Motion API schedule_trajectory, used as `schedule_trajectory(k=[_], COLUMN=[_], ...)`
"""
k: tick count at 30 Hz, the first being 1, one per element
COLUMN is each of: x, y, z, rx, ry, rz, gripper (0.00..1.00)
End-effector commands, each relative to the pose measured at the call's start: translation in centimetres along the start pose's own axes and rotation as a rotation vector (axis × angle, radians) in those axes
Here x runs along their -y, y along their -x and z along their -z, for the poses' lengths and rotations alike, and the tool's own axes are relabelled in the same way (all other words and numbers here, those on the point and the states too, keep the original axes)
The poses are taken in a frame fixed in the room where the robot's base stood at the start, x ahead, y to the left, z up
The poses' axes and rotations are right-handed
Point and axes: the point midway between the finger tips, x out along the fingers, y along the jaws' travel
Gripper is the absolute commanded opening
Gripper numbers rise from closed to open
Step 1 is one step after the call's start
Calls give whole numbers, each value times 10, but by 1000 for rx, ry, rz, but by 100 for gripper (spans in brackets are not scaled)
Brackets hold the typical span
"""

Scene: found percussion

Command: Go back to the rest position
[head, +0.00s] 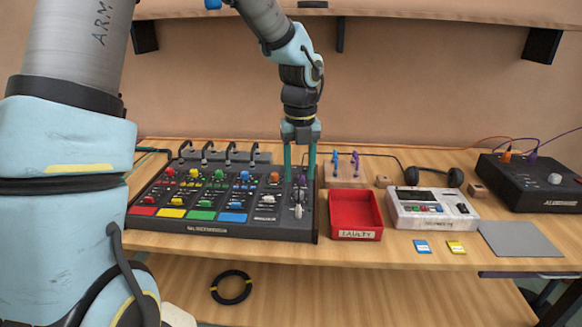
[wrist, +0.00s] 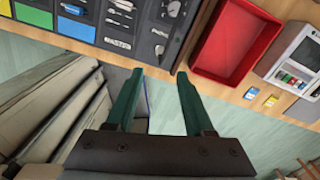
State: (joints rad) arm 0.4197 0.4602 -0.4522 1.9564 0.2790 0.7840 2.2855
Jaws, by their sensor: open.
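My gripper (head: 299,176) hangs fingers-down over the right end of the black mixing console (head: 250,232) in the head view. Its two green fingers are apart with nothing between them. In the wrist view my gripper (wrist: 160,75) is also open and empty, with its fingertips near the console's corner in the picture. I cannot tell how high the tips are above the console.
A red tray (head: 357,233) labelled "FAULTY" stands right of the console. Beyond it are a white drum machine (head: 408,219), blue (head: 422,246) and yellow (head: 456,247) cards, a grey mat (head: 520,239), headphones (head: 433,176) and a black box (head: 530,180). A cable coil (head: 231,299) lies lower.

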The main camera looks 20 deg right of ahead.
Motion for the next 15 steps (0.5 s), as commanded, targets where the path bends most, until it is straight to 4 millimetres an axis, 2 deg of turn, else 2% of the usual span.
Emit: schedule_trajectory(k=[5, 8, 11, 15], x=[-2, -15, -42, -95], y=[0, 0, 1, 2], z=[0, -1, -2, 2], rx=[0, 4, 13, 30], ry=[15, 120, 360, 847], rz=[-1, -4, -4, 2], gripper=[53, 53, 53, 53])
